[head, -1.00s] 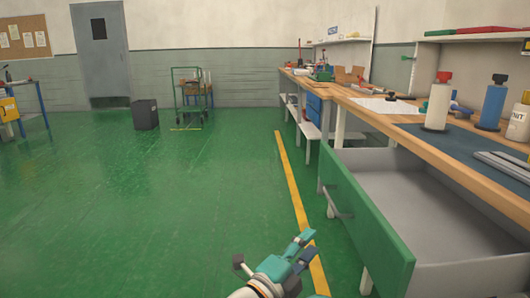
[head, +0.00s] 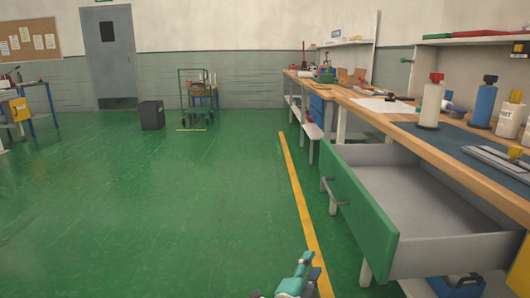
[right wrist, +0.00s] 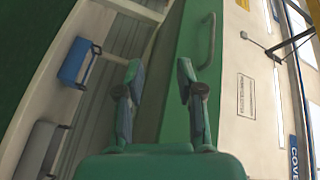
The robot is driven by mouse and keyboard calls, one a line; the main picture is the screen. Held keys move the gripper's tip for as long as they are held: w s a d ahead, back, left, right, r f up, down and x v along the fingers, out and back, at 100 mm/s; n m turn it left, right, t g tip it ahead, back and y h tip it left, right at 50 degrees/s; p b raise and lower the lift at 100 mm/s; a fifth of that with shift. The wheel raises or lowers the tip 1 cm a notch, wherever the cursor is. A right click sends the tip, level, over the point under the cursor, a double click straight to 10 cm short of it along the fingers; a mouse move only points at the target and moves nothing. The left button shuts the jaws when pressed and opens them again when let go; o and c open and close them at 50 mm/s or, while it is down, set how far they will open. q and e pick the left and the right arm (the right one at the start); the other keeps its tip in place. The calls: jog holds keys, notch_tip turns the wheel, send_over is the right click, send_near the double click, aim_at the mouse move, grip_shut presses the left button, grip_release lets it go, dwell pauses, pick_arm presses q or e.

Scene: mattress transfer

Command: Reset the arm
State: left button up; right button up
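My right gripper (head: 307,262) is at the bottom of the head view, left of the open drawer and apart from its front. In the right wrist view its two teal fingers (right wrist: 160,82) stand apart with nothing between them. The green drawer front (head: 355,205) has a grey handle (head: 329,192); the drawer is pulled out and the visible part of its grey inside is empty. The drawer front (right wrist: 185,45) and handle (right wrist: 209,40) also show in the right wrist view, beyond the fingers. My left gripper is not in view.
A workbench (head: 455,152) runs along the right with several bottles on it. A blue toolbox (head: 455,286) is below the drawer. A dark bin (head: 151,115) and a green cart (head: 195,98) stand far back. The green floor on the left is clear.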

jog(key=s+d+f+n+g+y, duration=0.1)
jog(key=s+f+n+g+y, duration=0.2)
jog(key=f, duration=0.6)
jog(key=s+d+f+n+g+y, duration=0.1)
jog(key=s+f+n+g+y, duration=0.3)
jog(key=f, duration=0.6)
jog(key=s+d+f+n+y, duration=0.15)
jog(key=f+n, duration=0.25)
jog(key=f, duration=0.5)
jog(key=s+a+f+n+g+y, duration=0.1)
jog(key=s+f+n+g+y, duration=0.2)
jog(key=s, duration=0.9)
jog(key=s+a+f+n+g+y, duration=0.1)
jog(key=s+f+n+g, duration=0.3)
jog(key=s, duration=0.7)
notch_tip(320, 180, up, 35)
jog(key=m+g+p, duration=0.1)
jog(key=p, duration=3.5)
jog(key=shift+w+d+m+p, duration=0.15)
jog(key=shift+w+m+p, duration=0.15)
